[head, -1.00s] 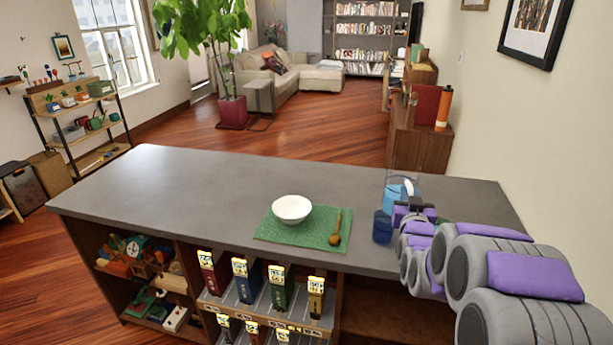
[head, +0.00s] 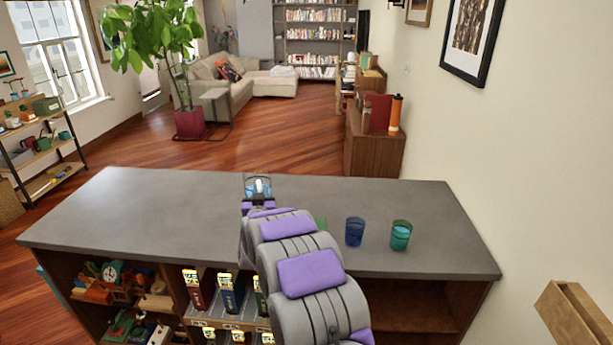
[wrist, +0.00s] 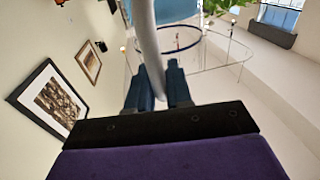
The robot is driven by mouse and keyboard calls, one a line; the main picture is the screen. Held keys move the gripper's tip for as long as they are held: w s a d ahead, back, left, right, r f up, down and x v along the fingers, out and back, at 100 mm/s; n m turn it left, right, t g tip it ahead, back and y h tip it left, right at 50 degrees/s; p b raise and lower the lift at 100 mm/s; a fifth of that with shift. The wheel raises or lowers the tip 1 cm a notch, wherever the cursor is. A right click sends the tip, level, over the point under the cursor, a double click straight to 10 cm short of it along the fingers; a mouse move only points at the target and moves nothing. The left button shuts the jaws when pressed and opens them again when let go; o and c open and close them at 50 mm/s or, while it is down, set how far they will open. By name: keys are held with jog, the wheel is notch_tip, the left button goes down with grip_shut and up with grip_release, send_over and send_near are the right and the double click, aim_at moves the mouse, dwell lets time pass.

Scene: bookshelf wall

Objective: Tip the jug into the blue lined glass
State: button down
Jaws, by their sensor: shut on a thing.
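My gripper (wrist: 160,88) is shut on the pale handle (wrist: 147,40) of a clear jug, with a dark finger on each side of it. The clear jug (head: 258,188) shows beyond my arm in the head view, with blue liquid inside. The jug's clear wall and rim also show in the wrist view (wrist: 215,62); its exact tilt is hard to tell. The blue glass (head: 355,231) stands upright on the grey counter, right of my gripper and apart from the jug. A teal-green glass (head: 401,236) stands to its right.
The grey counter (head: 150,210) is clear on the left and at the right end. A wall is at the right, with a wooden object (head: 575,315) near the lower right corner.

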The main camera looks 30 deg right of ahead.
jog(key=s+d+f+m+g+h+p, duration=0.1)
jog(key=d+m+g+h+p, duration=0.25)
jog(key=d+p, duration=0.45)
jog(key=s+d+f+m+g+h+p, duration=0.1)
jog(key=d+f+m+g+h+p, duration=0.15)
jog(key=d+h+p, duration=0.5)
jog(key=s+d+f+m+g+y+b, duration=0.1)
jog(key=s+d+f+m+y+b, duration=0.2)
jog(key=m+b, duration=0.6)
jog(key=s+d+f+b, duration=0.2)
jog(key=d+f+b, duration=0.1)
jog(key=b, duration=0.6)
jog(key=shift+s+f+m, duration=0.2)
jog(key=shift+f+m, duration=0.1)
jog(key=shift+f, duration=0.05)
jog(key=shift+s+d+f+n+t+b, duration=0.2)
jog(key=shift+t+b, duration=0.55)
jog(key=shift+b, duration=1.65)
jog(key=shift+a+f+n+t+b, duration=0.15)
jog(key=shift+f+t+b, duration=0.45)
jog(key=shift+b, duration=1.75)
jog(key=shift+s+d+n+t+y+b, duration=0.1)
jog(key=shift+n+t+y+b, duration=0.25)
jog(key=shift+t+b, duration=0.8)
